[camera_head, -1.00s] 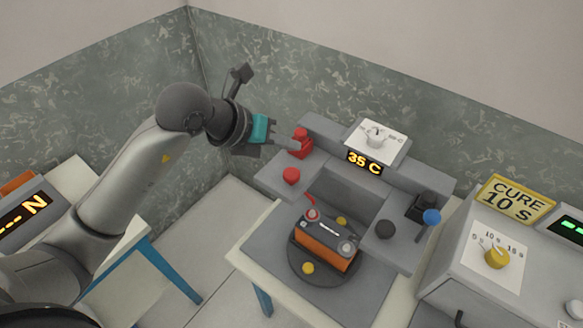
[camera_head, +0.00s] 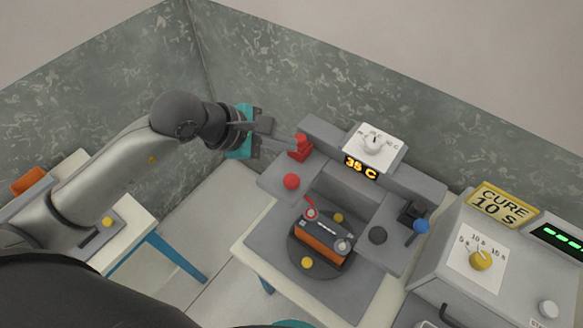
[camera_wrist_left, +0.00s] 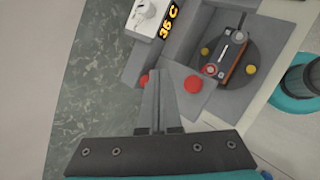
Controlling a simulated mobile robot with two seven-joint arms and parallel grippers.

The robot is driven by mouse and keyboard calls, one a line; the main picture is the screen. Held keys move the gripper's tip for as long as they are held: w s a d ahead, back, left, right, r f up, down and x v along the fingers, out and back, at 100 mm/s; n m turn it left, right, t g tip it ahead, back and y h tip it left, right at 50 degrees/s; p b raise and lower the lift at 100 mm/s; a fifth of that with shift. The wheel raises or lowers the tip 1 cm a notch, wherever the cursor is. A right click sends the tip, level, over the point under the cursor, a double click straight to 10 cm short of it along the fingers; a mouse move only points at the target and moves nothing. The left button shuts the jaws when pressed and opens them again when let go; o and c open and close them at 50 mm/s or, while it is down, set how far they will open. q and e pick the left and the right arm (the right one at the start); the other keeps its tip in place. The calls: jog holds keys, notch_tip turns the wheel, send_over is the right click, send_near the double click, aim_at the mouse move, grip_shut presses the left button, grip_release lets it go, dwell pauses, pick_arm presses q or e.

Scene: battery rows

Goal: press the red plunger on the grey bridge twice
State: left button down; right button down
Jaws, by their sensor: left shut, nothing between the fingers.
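The grey bridge (camera_head: 335,150) stands on the table around a black and orange battery (camera_head: 322,242). A round red plunger cap (camera_head: 291,181) sits on its left arm, with a red block (camera_head: 300,148) behind it. My left gripper (camera_head: 284,148) is shut and empty, its fingertips close to the red block; I cannot tell whether they touch. In the left wrist view the shut fingers (camera_wrist_left: 158,76) lie between the partly hidden red block (camera_wrist_left: 144,79) and the red cap (camera_wrist_left: 193,84), apart from the cap. My right gripper is not in view.
The bridge carries a white dial box (camera_head: 374,146) with an orange readout. A grey cure timer (camera_head: 453,267) stands further right. A wall runs close behind the bridge.

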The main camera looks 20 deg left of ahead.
pick_arm(q)
jog(key=shift+s+m, duration=0.1)
jog(key=shift+m, duration=0.4)
jog(key=b, duration=0.5)
send_over(292, 178)
jog(key=s+a, duration=0.1)
notch_tip(292, 178, down, 8)
jog(key=shift+r, duration=0.2)
jog(key=shift+f+b, duration=0.55)
jog(key=shift+b, duration=0.15)
dwell(1.0)
jog(key=shift+f+b, duration=0.4)
jog(key=shift+b, duration=0.1)
jog(key=shift+f+b, duration=1)
jog(key=shift+f, duration=0.1)
dwell(0.8)
jog(key=shift+r, duration=0.15)
jog(key=shift+r+p, duration=1)
jog(key=shift+r, duration=0.35)
